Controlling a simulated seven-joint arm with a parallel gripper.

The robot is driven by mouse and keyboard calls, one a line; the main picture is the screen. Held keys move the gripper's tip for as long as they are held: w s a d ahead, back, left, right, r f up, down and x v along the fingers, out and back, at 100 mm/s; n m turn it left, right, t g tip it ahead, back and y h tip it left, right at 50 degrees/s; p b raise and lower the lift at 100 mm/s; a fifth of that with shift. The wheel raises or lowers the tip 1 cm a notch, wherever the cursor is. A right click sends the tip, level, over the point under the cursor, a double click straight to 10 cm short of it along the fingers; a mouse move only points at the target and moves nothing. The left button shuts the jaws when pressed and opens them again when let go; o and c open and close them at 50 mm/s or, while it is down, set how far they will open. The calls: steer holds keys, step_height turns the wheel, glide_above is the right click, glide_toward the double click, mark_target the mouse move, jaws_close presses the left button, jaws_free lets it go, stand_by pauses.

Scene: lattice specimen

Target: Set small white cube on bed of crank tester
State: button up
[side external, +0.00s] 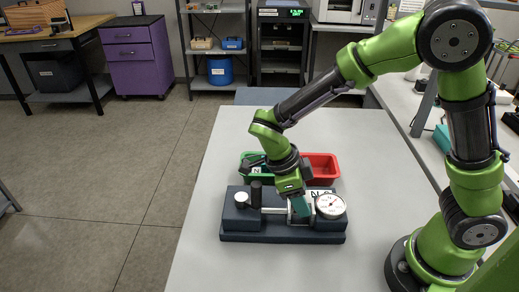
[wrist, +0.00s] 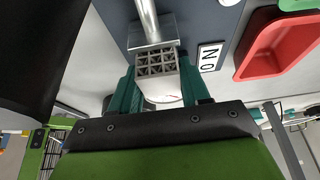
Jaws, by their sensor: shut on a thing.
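The small white cube (wrist: 156,65), an open lattice block, is between the teal fingers of my gripper (side external: 301,206) in the wrist view. My gripper is shut on it. In the side view the fingers hide the cube. The crank tester (side external: 283,238) is a dark block with a white dial (side external: 330,206) at its right and a crank at its left. My fingers point down between the ram and the dial. In the wrist view the metal ram (wrist: 146,22) ends close by the cube; whether they touch, or the cube rests on the bed, I cannot tell.
A red bin (side external: 322,164) and a green bin (side external: 250,158) stand behind the tester. A "NO" label (wrist: 209,57) lies near the red bin. The white table (side external: 195,262) is clear in front and to the left.

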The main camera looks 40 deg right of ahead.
step_height(320, 180, down, 3)
steer(key=shift+f, duration=0.2)
steer(key=o, duration=1)
steer(key=shift+r, duration=0.1)
steer(key=v, duration=1.1)
steer(key=s+d+r+n+t+y, duration=0.1)
steer(key=s+d+r+n+t, duration=0.1)
steer(key=n, duration=0.5)
steer(key=s+d+r+n+t+y, duration=0.2)
steer(key=r+n+t, duration=0.3)
steer(key=n, duration=0.3)
steer(key=s+d+r+n+t+y, duration=0.2)
steer(key=s+d+r+n+t, duration=0.1)
steer(key=n, duration=0.5)
steer(key=shift+s+d+r, duration=0.15)
steer(key=shift+s+d, duration=0.45)
steer(key=shift+d, duration=0.25)
